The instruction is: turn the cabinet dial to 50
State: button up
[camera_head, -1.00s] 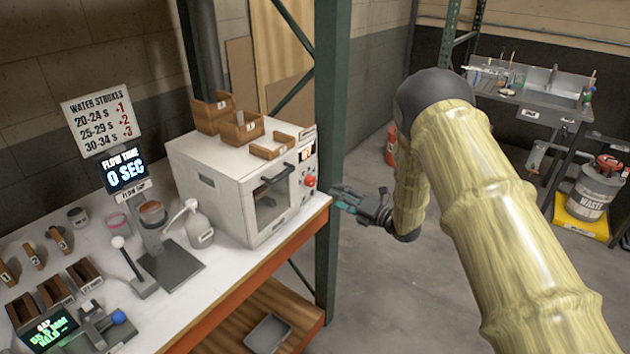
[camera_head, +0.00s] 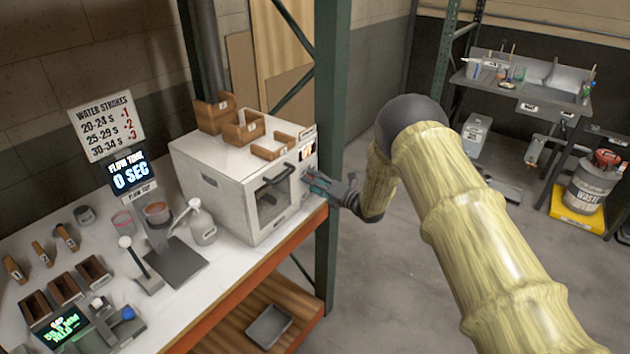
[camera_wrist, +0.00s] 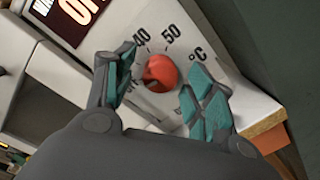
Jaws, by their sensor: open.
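The white cabinet (camera_head: 222,190) stands at the right end of the bench, with a dark front handle (camera_head: 274,175). Its red dial (camera_wrist: 160,72) shows in the wrist view, with the marks 40 and 50 and a °C sign above and right of it. Which mark the dial points at is hard to tell. My gripper (camera_wrist: 163,88) is open, with one teal-padded finger left of the dial and the other right of it; contact is not clear. In the head view my gripper (camera_head: 318,184) is at the cabinet's right front and hides the dial.
A green rack post (camera_head: 335,130) stands close behind my gripper. Wooden bins (camera_head: 240,128) sit on the cabinet. A spray bottle (camera_head: 202,225) and a flow cup stand (camera_head: 175,258) are left of it. Open floor lies to the right.

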jog(key=c, duration=1.1)
jog(key=shift+o, duration=0.2)
